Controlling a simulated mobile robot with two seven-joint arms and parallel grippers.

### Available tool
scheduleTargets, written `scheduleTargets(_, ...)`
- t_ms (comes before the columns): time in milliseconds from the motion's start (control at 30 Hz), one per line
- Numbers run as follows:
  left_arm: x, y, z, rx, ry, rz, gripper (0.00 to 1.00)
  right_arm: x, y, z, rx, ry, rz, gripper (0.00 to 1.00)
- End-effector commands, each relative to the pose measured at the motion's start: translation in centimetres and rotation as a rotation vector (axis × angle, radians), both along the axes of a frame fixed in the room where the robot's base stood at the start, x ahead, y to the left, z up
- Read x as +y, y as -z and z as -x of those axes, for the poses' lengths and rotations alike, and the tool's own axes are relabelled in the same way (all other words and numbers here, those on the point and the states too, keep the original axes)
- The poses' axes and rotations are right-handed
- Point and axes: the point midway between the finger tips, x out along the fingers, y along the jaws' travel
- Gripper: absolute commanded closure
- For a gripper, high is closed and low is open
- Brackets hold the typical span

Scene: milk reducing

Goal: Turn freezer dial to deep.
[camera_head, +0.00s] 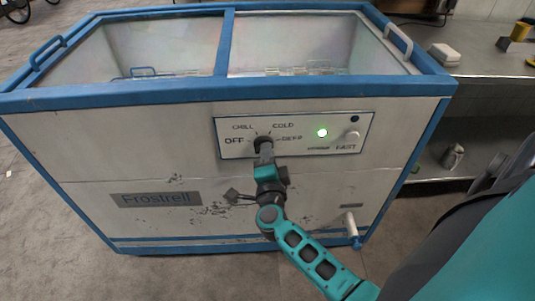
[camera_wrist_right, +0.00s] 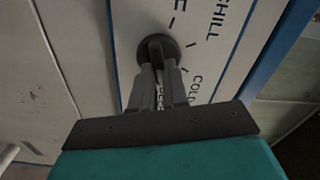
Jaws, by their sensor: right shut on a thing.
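The freezer (camera_head: 80,150) is a white chest with blue edges. Its control panel (camera_head: 300,146) carries the words OFF, CHILL, COLD and DEEP around a dark round dial (camera_head: 262,139). In the right wrist view the dial (camera_wrist_right: 173,48) is black with a raised grip. My right gripper (camera_head: 264,147) is at the dial from the front, and its fingers (camera_wrist_right: 156,72) are shut on the grip. The fingers hide part of the dial and some lettering, so I cannot tell which mark it points at. My left gripper is not in view.
A green light (camera_head: 322,133) is lit, with a white knob (camera_head: 352,136) by FAST to its right. A white spout (camera_head: 350,226) sticks out low on the freezer's front. A metal counter (camera_head: 480,60) stands at the right.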

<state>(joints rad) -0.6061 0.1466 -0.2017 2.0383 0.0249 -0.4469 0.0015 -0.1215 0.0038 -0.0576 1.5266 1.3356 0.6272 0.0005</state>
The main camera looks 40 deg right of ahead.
Motion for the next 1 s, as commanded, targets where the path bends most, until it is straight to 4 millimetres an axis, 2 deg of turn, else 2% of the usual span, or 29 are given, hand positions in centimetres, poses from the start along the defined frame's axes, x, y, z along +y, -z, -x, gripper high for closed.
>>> scheduleTargets(567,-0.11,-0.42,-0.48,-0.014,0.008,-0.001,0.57,0.06,0.03,-0.03,-0.021,-0.002,-0.036,1.00)
scheduleTargets(600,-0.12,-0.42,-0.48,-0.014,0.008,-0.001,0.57,0.06,0.03,-0.03,-0.021,-0.002,-0.036,0.85)
scheduleTargets(800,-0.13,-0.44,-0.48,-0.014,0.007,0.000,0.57,0.04,0.02,-0.02,-0.021,-0.001,-0.034,0.66)
scheduleTargets(867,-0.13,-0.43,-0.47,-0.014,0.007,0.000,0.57,0.04,0.02,-0.01,-0.020,-0.001,-0.033,0.61)
scheduleTargets(1000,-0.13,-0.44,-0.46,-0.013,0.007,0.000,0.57,0.01,0.02,-0.01,-0.020,0.000,-0.032,0.61)
